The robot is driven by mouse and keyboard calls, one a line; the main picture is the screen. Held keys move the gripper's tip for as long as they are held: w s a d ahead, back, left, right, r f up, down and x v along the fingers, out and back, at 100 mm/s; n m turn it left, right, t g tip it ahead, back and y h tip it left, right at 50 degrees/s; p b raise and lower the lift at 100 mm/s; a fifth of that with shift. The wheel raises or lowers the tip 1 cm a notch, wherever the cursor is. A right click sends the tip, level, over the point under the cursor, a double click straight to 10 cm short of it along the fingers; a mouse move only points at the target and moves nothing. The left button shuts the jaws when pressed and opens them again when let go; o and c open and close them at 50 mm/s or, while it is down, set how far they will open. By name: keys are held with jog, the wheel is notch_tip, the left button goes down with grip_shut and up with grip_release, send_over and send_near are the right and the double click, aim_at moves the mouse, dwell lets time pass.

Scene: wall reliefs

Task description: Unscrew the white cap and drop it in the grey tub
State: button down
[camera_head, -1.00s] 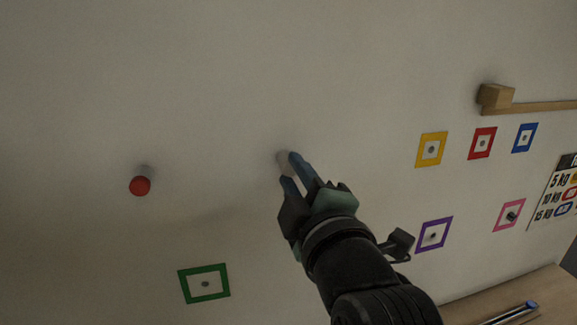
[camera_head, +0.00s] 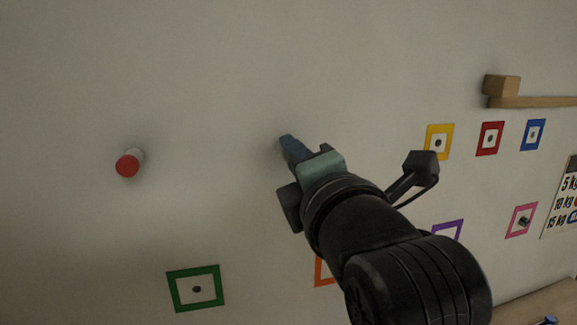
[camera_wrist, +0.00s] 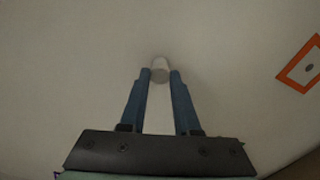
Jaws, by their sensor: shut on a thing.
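The white cap (camera_wrist: 160,72) shows in the wrist view between the blue fingertips of my gripper (camera_wrist: 160,80). My gripper is shut on it, one finger on each side, close in front of the wall. In the head view my gripper (camera_head: 287,142) points up and left at the wall, and its fingers hide most of the cap. The pictures do not show whether the cap is still on its thread. The grey tub is not in view.
A red cap (camera_head: 127,166) on a light stub sticks out of the wall at left. Coloured frames, such as green (camera_head: 196,288) and yellow (camera_head: 438,142), dot the wall. A wooden ledge with a block (camera_head: 501,86) juts out at upper right.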

jog(key=n+b, duration=0.1)
jog(key=n, duration=0.1)
jog(key=shift+n, duration=0.3)
jog(key=shift+n+b, duration=2)
jog(key=shift+n, duration=0.6)
